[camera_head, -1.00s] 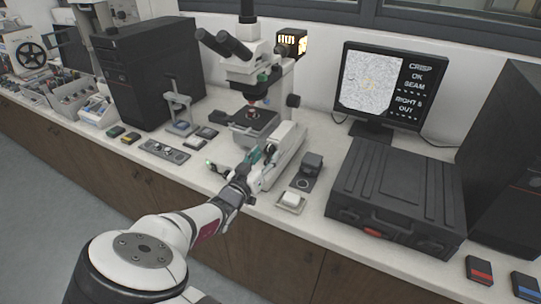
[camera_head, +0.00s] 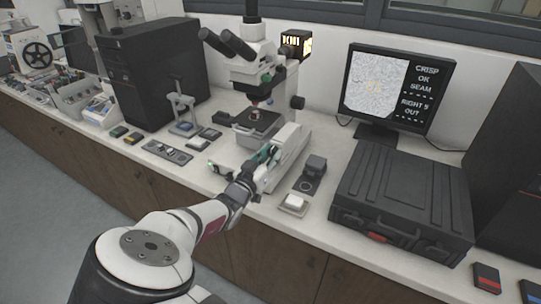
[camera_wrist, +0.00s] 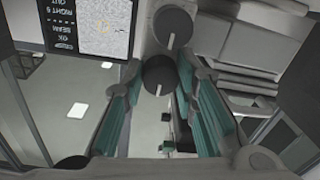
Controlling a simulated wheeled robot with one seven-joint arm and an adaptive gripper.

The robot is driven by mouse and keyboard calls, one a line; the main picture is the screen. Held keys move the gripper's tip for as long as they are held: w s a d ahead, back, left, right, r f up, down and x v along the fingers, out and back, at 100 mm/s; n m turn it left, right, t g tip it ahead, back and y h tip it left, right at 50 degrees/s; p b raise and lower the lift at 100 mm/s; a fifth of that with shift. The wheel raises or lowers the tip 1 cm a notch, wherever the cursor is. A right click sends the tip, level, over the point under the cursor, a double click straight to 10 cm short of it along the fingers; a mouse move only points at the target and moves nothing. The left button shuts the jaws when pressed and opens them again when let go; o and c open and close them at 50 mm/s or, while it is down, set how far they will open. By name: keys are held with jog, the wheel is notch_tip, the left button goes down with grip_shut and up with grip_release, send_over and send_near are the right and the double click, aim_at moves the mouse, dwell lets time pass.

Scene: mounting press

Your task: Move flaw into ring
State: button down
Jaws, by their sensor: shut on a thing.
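The microscope (camera_head: 258,75) stands on the bench with its stage (camera_head: 262,122) under the objective. My gripper (camera_head: 266,157) is at the near side of the microscope's base. In the wrist view its teal fingers (camera_wrist: 160,70) are shut on a dark round knob (camera_wrist: 159,76); a second dark knob (camera_wrist: 174,28) is just beyond. The monitor (camera_head: 390,88) shows a grey speckled picture with a small yellowish mark near its middle, and the words CRISP, OK, SEAM, RIGHT and OUT.
A large black case (camera_head: 400,195) lies on the bench to the right. A small dish with a white block (camera_head: 294,203) and a dark block on a plate (camera_head: 314,165) are right of my gripper. A black computer tower (camera_head: 155,70) stands to the left.

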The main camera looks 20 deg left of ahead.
jog(key=m, duration=0.9)
jog(key=shift+a+m, duration=0.1)
jog(key=shift+m, duration=0.2)
dwell(0.5)
jog(key=c, duration=1.3)
grip_release()
jog(key=s, duration=1.2)
jog(key=shift+a+f, duration=0.15)
jog(key=shift+a, duration=0.2)
